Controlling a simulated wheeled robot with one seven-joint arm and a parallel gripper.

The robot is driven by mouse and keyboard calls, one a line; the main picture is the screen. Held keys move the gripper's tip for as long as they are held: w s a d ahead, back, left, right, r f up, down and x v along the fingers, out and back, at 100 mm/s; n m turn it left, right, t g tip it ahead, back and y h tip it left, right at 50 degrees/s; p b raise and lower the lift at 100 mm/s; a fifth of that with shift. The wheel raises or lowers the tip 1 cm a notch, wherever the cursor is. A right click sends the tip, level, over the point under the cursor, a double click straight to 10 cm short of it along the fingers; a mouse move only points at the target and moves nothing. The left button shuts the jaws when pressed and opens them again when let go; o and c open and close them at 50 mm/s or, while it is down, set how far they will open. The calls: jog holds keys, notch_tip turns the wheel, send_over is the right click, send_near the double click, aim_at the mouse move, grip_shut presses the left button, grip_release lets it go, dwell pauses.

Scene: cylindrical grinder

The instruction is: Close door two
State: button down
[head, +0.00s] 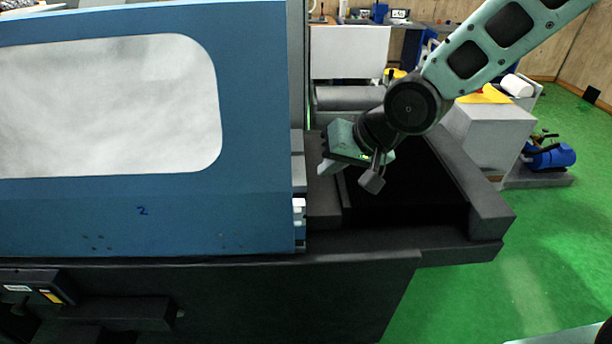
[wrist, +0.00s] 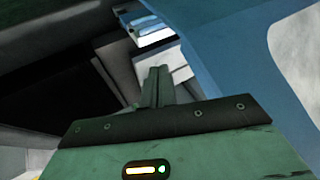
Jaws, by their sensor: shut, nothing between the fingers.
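In the wrist view, blue door panel with part of the window (wrist: 254,75) shows at the right. My gripper (head: 323,168) is just right of the door's right edge, above the dark bed, and appears apart from the door. Its fingers (wrist: 157,84) are together and empty in the wrist view.
The dark machine bed (head: 462,243) has a raised rim at the right. A small light-blue and white part (head: 299,210) sits at the door's lower right edge. A grey cabinet (head: 485,135) and a blue motor (head: 550,157) stand beyond. Green floor (head: 560,240) is clear at right.

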jog(key=shift+w+a+f, duration=0.15)
jog(key=shift+a+f, duration=0.05)
jog(key=shift+a, duration=0.9)
jog(key=shift+w+a+f, duration=0.15)
jog(key=shift+a+f, duration=0.05)
jog(key=shift+a, duration=0.9)
jog(key=shift+a+b, duration=0.1)
jog(key=shift+b, duration=0.25)
